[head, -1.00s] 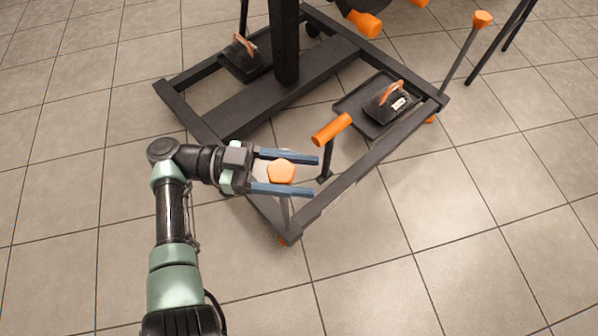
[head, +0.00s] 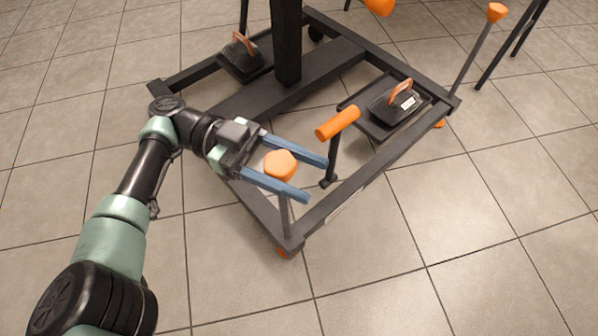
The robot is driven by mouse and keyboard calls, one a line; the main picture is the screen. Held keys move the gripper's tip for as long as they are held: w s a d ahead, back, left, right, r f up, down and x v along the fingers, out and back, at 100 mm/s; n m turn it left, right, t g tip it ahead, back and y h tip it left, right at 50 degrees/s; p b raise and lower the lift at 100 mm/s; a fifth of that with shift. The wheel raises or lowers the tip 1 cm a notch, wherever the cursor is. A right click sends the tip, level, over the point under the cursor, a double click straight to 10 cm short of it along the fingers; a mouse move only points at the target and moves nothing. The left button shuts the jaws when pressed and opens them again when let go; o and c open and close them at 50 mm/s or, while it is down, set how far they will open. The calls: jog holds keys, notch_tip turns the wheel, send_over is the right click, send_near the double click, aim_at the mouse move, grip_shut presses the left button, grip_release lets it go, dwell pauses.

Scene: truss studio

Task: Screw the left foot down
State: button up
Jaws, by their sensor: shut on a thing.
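The left foot is a grey upright rod (head: 285,212) at the near corner of the black frame, with an orange knob (head: 280,165) on top and an orange pad (head: 282,251) below the corner at the floor. My gripper (head: 316,180) reaches in from the left with two long blue fingers. It is shut on the knob, with one finger on the far side and one on the near side. The fingertips extend past the knob to the right. The pad is mostly hidden by the frame corner.
An orange handle (head: 338,123) on a black post stands just right of the fingertips. Black weights with brown handles (head: 396,106) (head: 240,55) sit on the black frame (head: 365,175). Another orange-topped rod (head: 473,50) stands at the right corner. The tiled floor in front is clear.

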jog(key=shift+s+d, duration=0.1)
jog(key=shift+d, duration=0.05)
jog(key=o, duration=1.4)
jog(key=shift+r, duration=0.1)
jog(key=shift+c, duration=0.2)
